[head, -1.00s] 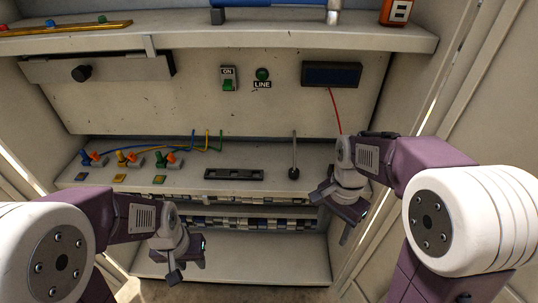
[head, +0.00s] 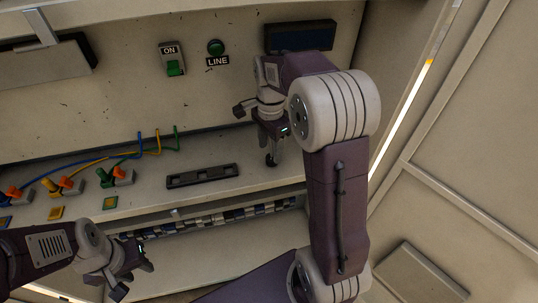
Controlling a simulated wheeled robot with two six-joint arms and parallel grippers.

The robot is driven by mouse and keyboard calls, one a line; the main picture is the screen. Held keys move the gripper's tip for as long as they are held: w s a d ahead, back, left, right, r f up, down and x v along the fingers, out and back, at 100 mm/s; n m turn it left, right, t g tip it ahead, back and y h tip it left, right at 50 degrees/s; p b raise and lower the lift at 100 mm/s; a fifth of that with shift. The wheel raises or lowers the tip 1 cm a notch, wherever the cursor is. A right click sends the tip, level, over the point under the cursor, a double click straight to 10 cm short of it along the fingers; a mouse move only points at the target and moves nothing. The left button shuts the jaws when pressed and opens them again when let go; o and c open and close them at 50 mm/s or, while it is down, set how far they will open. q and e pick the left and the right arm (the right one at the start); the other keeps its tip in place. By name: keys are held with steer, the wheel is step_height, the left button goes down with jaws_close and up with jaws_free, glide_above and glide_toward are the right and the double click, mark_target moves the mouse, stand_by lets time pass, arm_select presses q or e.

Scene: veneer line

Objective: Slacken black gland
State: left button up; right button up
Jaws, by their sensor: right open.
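A small dark round fitting (head: 271,160), which looks like the black gland, sits on the shelf at the right of the black slotted strip. The grey rod seen on it earlier is hidden behind my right gripper. My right gripper (head: 264,126) is open, just above and around the fitting's position. I cannot tell whether it touches the rod or the fitting. My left gripper (head: 133,278) is at the lower left, in front of the shelf edge, and looks open and empty.
The black slotted strip (head: 202,175) lies on the shelf. Coloured connectors (head: 115,177) with blue, yellow and green cables stand at the left. The green ON switch (head: 174,68), LINE lamp (head: 216,47) and dark display (head: 300,36) are on the back panel. A cabinet wall (head: 440,130) bounds the right.

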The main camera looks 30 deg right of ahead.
mark_target(272, 159)
steer(key=shift+d+f, duration=0.15)
steer(key=shift+f, duration=0.7)
steer(key=shift+s+d+f, duration=0.15)
steer(key=shift+s+f, duration=0.2)
steer(key=shift+f, duration=0.05)
steer(key=shift+w, duration=0.15)
steer(key=shift+c, duration=1.2)
jaws_close()
